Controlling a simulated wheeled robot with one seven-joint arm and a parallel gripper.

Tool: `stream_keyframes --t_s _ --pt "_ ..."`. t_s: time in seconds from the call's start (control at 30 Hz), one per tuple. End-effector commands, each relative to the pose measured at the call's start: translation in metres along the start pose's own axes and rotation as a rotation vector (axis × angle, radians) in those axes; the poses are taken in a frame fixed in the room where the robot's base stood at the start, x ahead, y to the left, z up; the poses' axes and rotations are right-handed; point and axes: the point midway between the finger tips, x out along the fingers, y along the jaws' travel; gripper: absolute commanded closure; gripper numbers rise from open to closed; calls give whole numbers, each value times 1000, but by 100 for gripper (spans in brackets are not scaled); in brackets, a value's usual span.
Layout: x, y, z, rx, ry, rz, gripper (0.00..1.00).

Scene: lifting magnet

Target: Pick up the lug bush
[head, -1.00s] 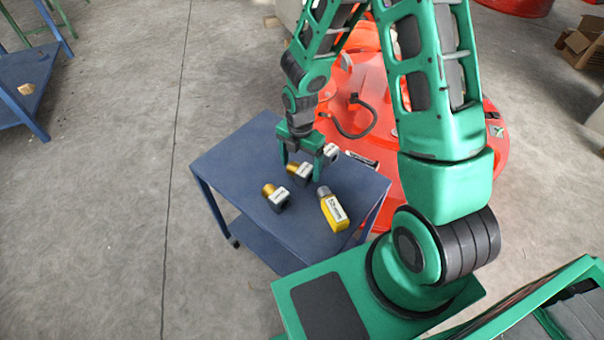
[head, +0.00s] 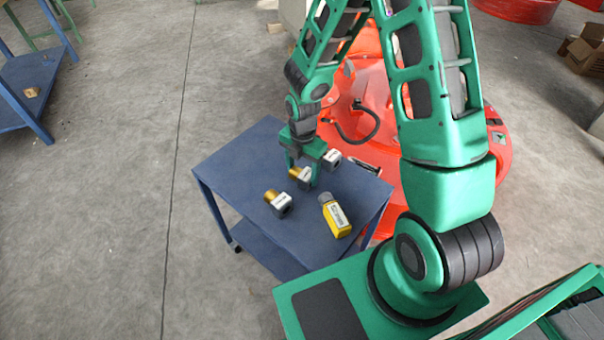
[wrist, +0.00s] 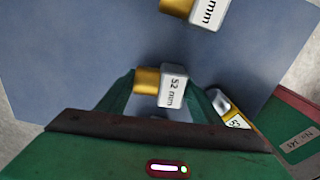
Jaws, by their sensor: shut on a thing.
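Three lug bushes with gold cylinders or grey blocks and white labels are on the blue table (head: 240,165). My gripper (head: 302,178) is down at the middle lug bush (head: 297,173), its fingers on either side of it. In the wrist view that lug bush (wrist: 172,85), labelled "52 mm", lies between the fingertips, gold end left and block right. My gripper (wrist: 160,88) is shut on it. I cannot tell whether it is clear of the tabletop. A second lug bush (head: 279,203) lies nearer the table's front, and a third (head: 331,159) is just right of the fingers.
A yellow bottle (head: 336,216) with a grey cap lies on the table near its right front. A dark labelled item (head: 366,167) is at the right edge. A large red machine (head: 375,100) stands behind. The table's left part is clear.

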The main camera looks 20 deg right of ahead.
Motion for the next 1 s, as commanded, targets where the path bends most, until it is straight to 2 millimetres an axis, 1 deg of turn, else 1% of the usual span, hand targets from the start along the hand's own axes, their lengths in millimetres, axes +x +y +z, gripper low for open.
stream_keyframes --t_s 0.17,0.33,0.4,0.5,0.7,0.83,1.0 --pt "-15 1 1 0 -2 2 66" --pt "-41 1 0 -1 -3 4 66" --pt "-49 2 -20 -7 -1 3 66" --pt "-62 3 -42 -7 -1 3 66" --pt "-85 4 -80 -5 -1 2 66" --pt "-95 5 -98 -4 -1 2 66" --pt "-104 6 -112 -1 -1 1 66"
